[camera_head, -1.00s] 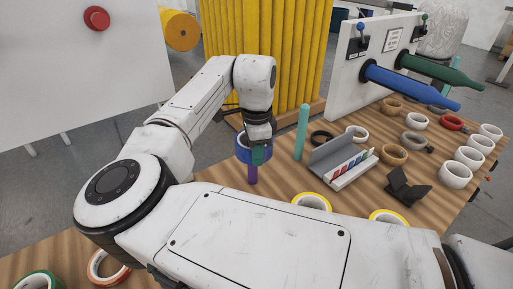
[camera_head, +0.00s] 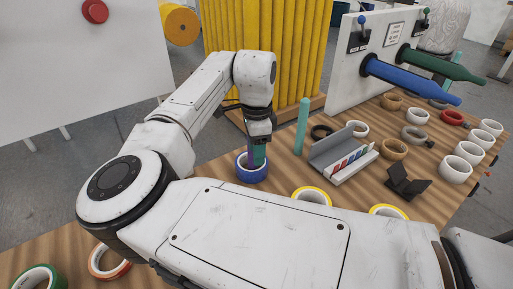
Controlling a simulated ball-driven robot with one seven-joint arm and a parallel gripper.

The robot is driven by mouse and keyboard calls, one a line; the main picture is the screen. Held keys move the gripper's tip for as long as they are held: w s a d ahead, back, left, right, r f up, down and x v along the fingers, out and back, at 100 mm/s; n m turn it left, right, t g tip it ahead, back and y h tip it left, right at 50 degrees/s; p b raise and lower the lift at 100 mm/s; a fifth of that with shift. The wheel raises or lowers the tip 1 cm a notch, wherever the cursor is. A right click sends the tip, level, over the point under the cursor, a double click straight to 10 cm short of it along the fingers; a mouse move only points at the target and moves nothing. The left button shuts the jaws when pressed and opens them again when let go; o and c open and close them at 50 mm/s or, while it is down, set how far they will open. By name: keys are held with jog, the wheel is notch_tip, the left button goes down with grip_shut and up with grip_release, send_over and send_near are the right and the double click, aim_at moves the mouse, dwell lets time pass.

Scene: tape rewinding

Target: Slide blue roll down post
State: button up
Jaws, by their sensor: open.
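The blue roll (camera_head: 252,173) sits low around the purple post (camera_head: 263,151), at or close to the wooden table top (camera_head: 215,168). The post rises through the roll's white-rimmed hole and is mostly hidden by my gripper. My gripper (camera_head: 258,156) points down right above the roll, with a green finger beside the post. The jaws are open; the fingertips are at the roll's upper rim, and I cannot tell whether they touch it.
A teal post (camera_head: 301,128) stands to the right. Beyond it are a grey box with coloured strips (camera_head: 343,158), a black stand (camera_head: 405,182) and several tape rolls. Yellow-rimmed rolls (camera_head: 312,195) lie in front. Blue (camera_head: 410,80) and green (camera_head: 440,65) spindles stick out from a white panel.

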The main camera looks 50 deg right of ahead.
notch_tip(320, 180, up, 11)
dwell(0.5)
jog(key=shift+f, duration=0.15)
dwell(0.6)
